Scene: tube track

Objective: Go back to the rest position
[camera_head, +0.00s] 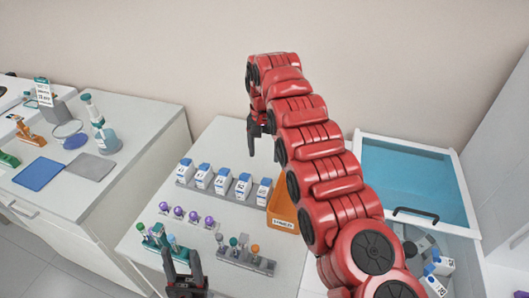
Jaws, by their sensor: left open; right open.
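My red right arm (325,165) reaches up and across the middle of the head camera view. Its dark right gripper (264,150) points down above the back of the white table (222,143), open, with nothing seen between the fingers. My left gripper (183,265) is at the bottom edge, open, close to a green rack (157,243) holding tubes. I see nothing held in it. Most of the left arm is out of view.
White-and-blue boxes (223,181) stand in a grey rack. Purple-capped tubes (194,217) and a grey tube rack (246,260) sit in front. An orange tray (283,216) is partly behind my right arm. A blue-lidded bin (405,180) stands right; a counter (135,115) stands left.

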